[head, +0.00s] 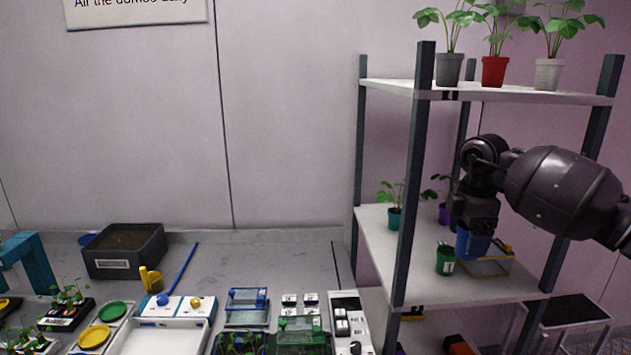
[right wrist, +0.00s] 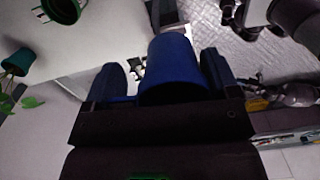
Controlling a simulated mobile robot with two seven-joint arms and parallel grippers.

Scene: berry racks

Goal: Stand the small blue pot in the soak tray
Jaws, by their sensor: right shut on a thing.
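The small blue pot (head: 472,244) is held in my right gripper (head: 476,228) above the middle shelf of the rack. In the right wrist view the blue pot (right wrist: 172,72) sits between the two fingers of my right gripper (right wrist: 160,66), which are shut on it. A shallow white tray (head: 158,340) lies at the front of the bench. A small pale tray or box (head: 487,266) with a yellow part stands on the middle shelf, just behind and below the pot. I cannot tell which is the soak tray. My left gripper is not in view.
A green pot (head: 445,261) stands on the middle shelf (head: 475,290) close left of the held pot. A teal pot (head: 395,217) and a purple pot (head: 444,213) are further back. Dark rack posts (head: 413,190) stand in front. The bench (head: 270,262) has bare room at the back.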

